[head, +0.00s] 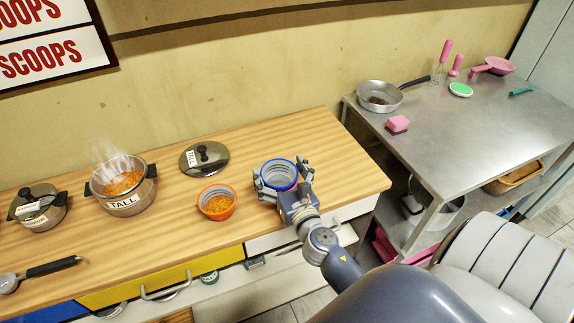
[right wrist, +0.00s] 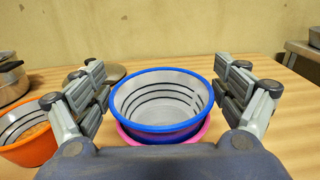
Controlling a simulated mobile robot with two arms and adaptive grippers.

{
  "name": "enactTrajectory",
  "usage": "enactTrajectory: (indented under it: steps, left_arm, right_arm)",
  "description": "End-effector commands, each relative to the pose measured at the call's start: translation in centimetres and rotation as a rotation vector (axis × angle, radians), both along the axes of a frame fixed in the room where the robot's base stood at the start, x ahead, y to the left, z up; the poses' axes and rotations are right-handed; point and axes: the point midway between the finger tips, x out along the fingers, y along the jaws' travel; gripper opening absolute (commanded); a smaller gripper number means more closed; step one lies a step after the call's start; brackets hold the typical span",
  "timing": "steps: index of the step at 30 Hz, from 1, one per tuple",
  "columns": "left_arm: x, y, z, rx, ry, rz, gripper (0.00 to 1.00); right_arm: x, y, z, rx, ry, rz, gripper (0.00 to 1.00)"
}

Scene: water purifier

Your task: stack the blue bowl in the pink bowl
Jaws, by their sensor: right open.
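The blue-rimmed bowl (head: 279,163) is on the wooden counter, grey with dark rings inside. In the right wrist view the blue bowl (right wrist: 160,97) sits nested in the pink bowl (right wrist: 204,132), whose pink rim shows just below the blue one. Both look upright. My right gripper (head: 283,178) is open, with one finger on each side of the bowls. The right wrist view shows its fingers (right wrist: 165,88) spread, with gaps to the blue rim. My left gripper is not in view.
An orange bowl (head: 216,190) with orange food stands just left of the bowls. A pot lid (head: 204,157), a steaming pot (head: 128,200) and a lidded pot (head: 38,210) are further left. A metal table (head: 460,115) with a pan (head: 380,96) stands right. Counter right of the bowls is clear.

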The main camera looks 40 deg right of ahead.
Motion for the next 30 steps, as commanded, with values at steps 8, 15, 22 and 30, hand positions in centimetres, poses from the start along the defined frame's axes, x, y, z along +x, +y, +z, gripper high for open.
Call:
enactTrajectory:
  steps: [8,15,22,30]
  left_arm:
    - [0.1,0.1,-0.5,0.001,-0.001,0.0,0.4]
    - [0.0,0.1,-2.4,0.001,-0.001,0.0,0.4]
    - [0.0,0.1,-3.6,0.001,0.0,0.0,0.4]
    - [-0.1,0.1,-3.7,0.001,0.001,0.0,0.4]
  right_arm:
    - [-3.8,0.9,0.4,0.002,0.004,0.0,0.9]
    - [-8.5,2.0,0.4,0.001,0.002,0.0,0.9]
    - [-11.1,2.7,0.6,0.0,0.001,-0.001,0.9]
    - [-11.7,2.8,1.0,0.0,0.0,0.0,0.9]
